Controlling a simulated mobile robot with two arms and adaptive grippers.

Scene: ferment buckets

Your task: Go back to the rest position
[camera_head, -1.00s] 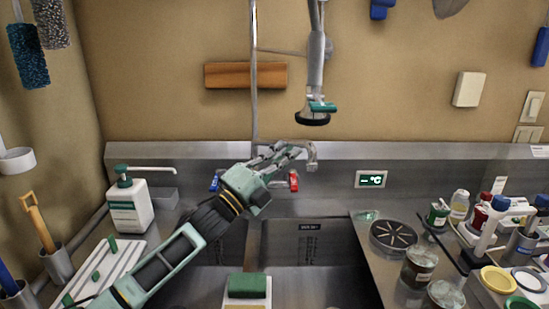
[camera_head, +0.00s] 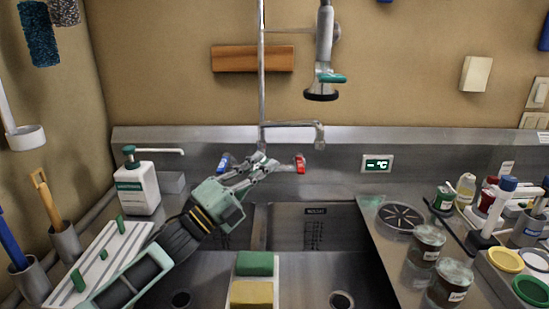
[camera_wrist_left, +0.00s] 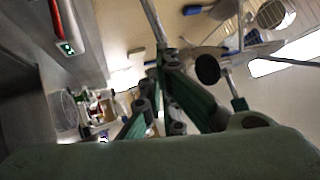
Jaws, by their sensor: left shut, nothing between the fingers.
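My left gripper (camera_head: 262,170) reaches in from the lower left in the head view. Its fingers are shut with nothing visible between them. They are in front of the faucet, between the blue tap handle (camera_head: 224,162) and the red tap handle (camera_head: 300,163), above the back of the sink. Whether the fingers touch the faucet I cannot tell. In the left wrist view the gripper's green and grey finger links (camera_wrist_left: 170,95) fill the middle. My right gripper is in neither view.
The sink (camera_head: 310,262) has a green sponge (camera_head: 255,263) and a yellow sponge (camera_head: 251,294) on its divider. A soap bottle (camera_head: 137,186) and a white rack (camera_head: 100,262) stand left. Jars (camera_head: 428,243) and bottles crowd the right counter. The spray head (camera_head: 321,92) hangs above.

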